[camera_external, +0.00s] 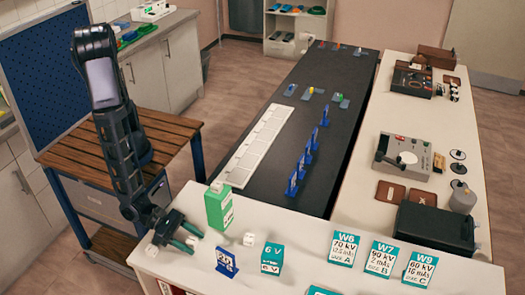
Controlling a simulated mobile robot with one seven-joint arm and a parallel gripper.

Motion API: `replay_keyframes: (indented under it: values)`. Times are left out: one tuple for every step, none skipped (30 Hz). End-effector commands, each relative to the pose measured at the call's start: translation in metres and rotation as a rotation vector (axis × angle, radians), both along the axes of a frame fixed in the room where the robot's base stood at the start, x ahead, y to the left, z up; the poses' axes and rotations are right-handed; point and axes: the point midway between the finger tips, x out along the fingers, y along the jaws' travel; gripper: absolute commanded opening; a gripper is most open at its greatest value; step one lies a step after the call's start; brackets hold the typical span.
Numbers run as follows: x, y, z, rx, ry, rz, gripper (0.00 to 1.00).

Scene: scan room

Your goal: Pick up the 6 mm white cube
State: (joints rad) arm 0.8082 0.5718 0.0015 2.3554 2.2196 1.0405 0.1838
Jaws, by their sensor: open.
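Three small white cubes show on the near end of the white counter (330,236). One cube (192,241) is at my gripper (194,242), between or just beyond its green fingertips. A second cube (151,250) is left of the gripper, and a third cube (249,239) is to its right. I cannot read any size on the cubes, so I cannot tell which is the 6 mm one. My gripper is open, low over the counter's left end and pointing right. I cannot tell if it touches a cube.
A green and white box (219,207) stands close behind the gripper. A blue stand marked 20 (226,262) and a teal 6 V block (271,259) are to the right. Teal cards (344,248) stand further right. A dark conveyor-like table (285,160) extends behind. A wooden-topped bench (90,160) is left.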

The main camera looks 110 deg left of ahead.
Motion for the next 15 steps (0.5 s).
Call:
replay_keyframes:
  values:
    - [-0.0002, 0.0, 0.0001, 0.0, 0.0, 0.0, 0.53]
    - [-0.0002, 0.0, 0.0001, 0.0, 0.0, 0.0, 0.47]
    - [-0.0002, -0.0001, 0.0001, 0.0, 0.0, 0.0, 0.39]
    - [-0.0003, -0.0001, 0.0001, 0.0, 0.0, 0.0, 0.33]
    - [-0.0003, -0.0001, 0.0001, 0.0, 0.0, 0.0, 0.27]
    - [-0.0003, -0.0001, 0.0001, 0.0, 0.0, 0.0, 0.19]
    - [-0.0004, -0.0001, 0.0002, 0.0, 0.0, 0.0, 0.13]
    - [-0.0004, -0.0001, 0.0002, 0.0, 0.0, 0.0, 0.08]
    - [-0.0004, -0.0001, 0.0002, 0.0, 0.0, 0.0, 0.05]
    - [-0.0004, -0.0001, 0.0002, 0.0, 0.0, 0.0, 0.05]
    - [-0.0004, -0.0001, 0.0002, 0.0, 0.0, 0.0, 0.05]
    - [-0.0004, -0.0001, 0.0002, 0.0, 0.0, 0.0, 0.05]
    - [-0.0004, -0.0001, 0.0002, 0.0, 0.0, 0.0, 0.05]
    - [-0.0005, -0.0001, 0.0002, 0.0, 0.0, 0.0, 0.05]
    - [-0.0004, -0.0001, 0.0003, 0.0, 0.0, 0.0, 0.05]
